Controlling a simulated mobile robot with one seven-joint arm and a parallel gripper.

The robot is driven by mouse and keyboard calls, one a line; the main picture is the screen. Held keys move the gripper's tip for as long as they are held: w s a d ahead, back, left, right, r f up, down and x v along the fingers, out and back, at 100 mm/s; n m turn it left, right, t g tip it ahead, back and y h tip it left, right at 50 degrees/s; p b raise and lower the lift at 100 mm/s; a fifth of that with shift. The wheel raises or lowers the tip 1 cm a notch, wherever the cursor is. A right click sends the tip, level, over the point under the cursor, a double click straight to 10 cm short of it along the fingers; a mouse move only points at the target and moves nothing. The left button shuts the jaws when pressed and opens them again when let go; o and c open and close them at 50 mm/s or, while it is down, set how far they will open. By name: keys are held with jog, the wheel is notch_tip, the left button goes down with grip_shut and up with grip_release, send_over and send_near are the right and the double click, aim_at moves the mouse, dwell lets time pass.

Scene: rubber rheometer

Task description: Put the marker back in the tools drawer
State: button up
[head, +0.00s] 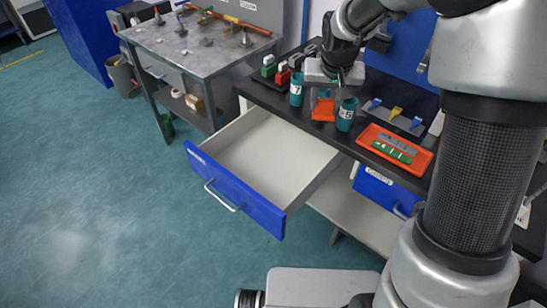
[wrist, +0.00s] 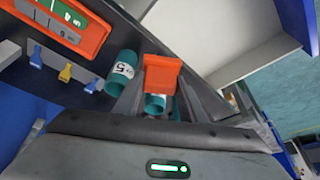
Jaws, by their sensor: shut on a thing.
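My gripper (head: 325,92) is over the dark bench top between two teal cups. It is shut on an orange, block-like piece (head: 323,109). In the wrist view the orange piece (wrist: 161,74) sits between the fingertips, its broad face toward the camera. I cannot tell from its shape whether it is the marker; no other marker is clear to see. An open drawer (head: 240,205) with a blue front and pale walls juts out below the bench to the left of my gripper. Its visible floor is empty. The label on its front is too small to read.
The teal cup marked 7 (head: 296,90) and the one marked 5 (head: 346,114) flank my gripper closely. An orange tray (head: 423,167) with green and grey pieces lies to the right. A blue drawer (head: 386,191) below it looks closed. A metal table (head: 197,52) stands left.

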jog(key=w+a+f+n+b, duration=0.1)
jog(key=w+a+f, duration=0.1)
jog(key=a, duration=0.4)
jog(key=w+a+f+n+b, duration=0.1)
jog(key=w+a+f, duration=0.1)
jog(key=a, duration=0.5)
jog(key=b, duration=0.4)
send_over(276, 159)
jog(key=shift+y, duration=0.4)
jog(key=shift+f, duration=9)
jog(key=shift+f, duration=0.15)
jog(key=o, duration=0.4)
jog(key=shift+f, duration=0.1)
jog(key=o, duration=0.5)
jog(key=shift+c, duration=0.2)
